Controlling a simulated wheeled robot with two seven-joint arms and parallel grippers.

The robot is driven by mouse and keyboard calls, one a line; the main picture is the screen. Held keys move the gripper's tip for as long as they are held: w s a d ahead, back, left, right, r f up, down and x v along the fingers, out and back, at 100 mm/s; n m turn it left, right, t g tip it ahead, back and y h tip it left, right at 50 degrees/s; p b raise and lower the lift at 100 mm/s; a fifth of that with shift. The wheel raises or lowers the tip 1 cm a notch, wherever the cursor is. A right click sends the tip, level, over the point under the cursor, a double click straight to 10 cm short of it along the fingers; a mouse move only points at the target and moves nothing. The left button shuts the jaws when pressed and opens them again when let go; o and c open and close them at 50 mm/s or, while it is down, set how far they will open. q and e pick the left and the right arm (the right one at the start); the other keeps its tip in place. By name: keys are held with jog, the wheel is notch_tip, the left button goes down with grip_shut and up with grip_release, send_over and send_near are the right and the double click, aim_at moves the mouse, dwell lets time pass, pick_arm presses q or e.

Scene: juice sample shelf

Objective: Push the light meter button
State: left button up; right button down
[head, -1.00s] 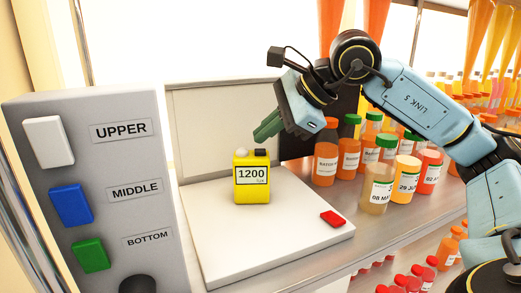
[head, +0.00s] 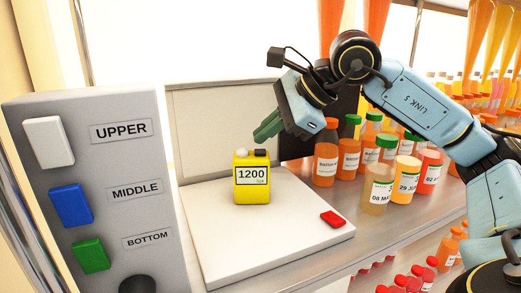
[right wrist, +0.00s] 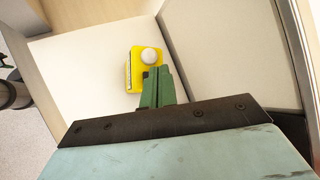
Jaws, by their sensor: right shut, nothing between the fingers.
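The yellow light meter (head: 251,190) stands upright on a white platform (head: 215,232) and its display reads 1200. On its top are a white dome (head: 241,153) at the left and a black button (head: 260,153) at the right. My right gripper (head: 260,137) has its green fingers shut and empty, tips just above the button, with a small gap in the head view. In the right wrist view, the fingers (right wrist: 157,72) reach over the meter's top beside the white dome (right wrist: 150,56) and hide most of the button. My left gripper is not in view.
A grey panel (head: 100,170) with white, blue and green buttons labelled UPPER, MIDDLE and BOTTOM stands at the left. A red button (head: 334,219) is on the platform's right corner. Several juice bottles (head: 378,190) stand to the right. A pale back panel (head: 205,120) rises behind the meter.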

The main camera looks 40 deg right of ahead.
aim_at(266, 155)
dwell(0.4)
jog(key=shift+f+b, duration=0.45)
jog(key=shift+f, duration=0.05)
jog(key=shift+f+b, duration=0.25)
jog(key=shift+b, duration=0.05)
dwell(0.5)
jog(key=shift+r+p, duration=0.7)
jog(key=shift+r, duration=0.1)
notch_tip(266, 155, up, 6)
jog(key=p, duration=0.5)
jog(key=shift+p, duration=0.35)
